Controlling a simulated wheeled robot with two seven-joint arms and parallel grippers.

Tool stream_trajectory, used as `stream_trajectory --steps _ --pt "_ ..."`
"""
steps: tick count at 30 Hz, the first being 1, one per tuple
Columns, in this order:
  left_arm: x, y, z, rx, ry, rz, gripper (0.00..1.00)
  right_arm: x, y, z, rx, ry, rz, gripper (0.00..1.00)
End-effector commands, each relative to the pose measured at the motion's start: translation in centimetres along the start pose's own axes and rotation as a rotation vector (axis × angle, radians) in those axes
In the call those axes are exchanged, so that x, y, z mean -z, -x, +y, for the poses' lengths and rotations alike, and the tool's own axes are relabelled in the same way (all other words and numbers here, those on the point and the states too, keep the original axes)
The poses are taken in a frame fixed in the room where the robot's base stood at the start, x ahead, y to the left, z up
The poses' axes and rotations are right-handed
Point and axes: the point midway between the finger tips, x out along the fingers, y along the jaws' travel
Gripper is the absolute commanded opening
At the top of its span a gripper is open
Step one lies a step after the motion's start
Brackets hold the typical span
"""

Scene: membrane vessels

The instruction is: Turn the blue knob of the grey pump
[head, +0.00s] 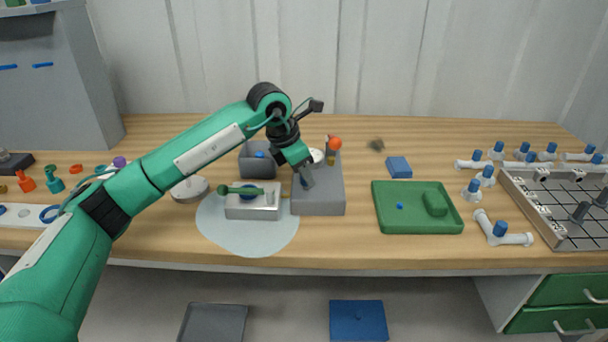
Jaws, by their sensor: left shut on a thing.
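The grey pump (329,200) is a grey block on the bench at mid-picture, with a white round part and an orange ball (335,143) at its back. My left gripper (306,180) points down over the left part of the pump. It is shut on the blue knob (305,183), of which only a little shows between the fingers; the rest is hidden. My right gripper is out of the picture.
A metal box with a green handle (252,207) stands on a pale round mat (235,242) left of the pump. A grey bin (249,166) stands behind it. A green tray (418,227) and a blue block (399,167) lie to the right, with white fittings beyond.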

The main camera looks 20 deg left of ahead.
Motion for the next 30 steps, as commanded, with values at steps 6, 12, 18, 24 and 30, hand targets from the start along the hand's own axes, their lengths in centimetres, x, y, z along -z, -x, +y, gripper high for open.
stream_trajectory --steps 6,12,18,24,30 --pt "0.0 -0.1 -0.1 -0.082 0.188 -0.004 0.04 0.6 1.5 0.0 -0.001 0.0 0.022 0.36" --pt "-0.1 -0.1 -0.2 -0.155 0.363 -0.004 0.04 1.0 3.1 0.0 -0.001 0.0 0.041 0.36" --pt "-0.1 -0.1 -0.3 -0.225 0.535 -0.004 0.04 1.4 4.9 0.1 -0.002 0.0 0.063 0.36" --pt "-0.2 -0.1 -0.3 -0.285 0.682 -0.004 0.04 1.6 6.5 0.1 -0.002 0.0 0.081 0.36" --pt "-0.2 0.0 -0.3 -0.33 0.791 -0.004 0.04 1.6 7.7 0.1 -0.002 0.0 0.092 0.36"
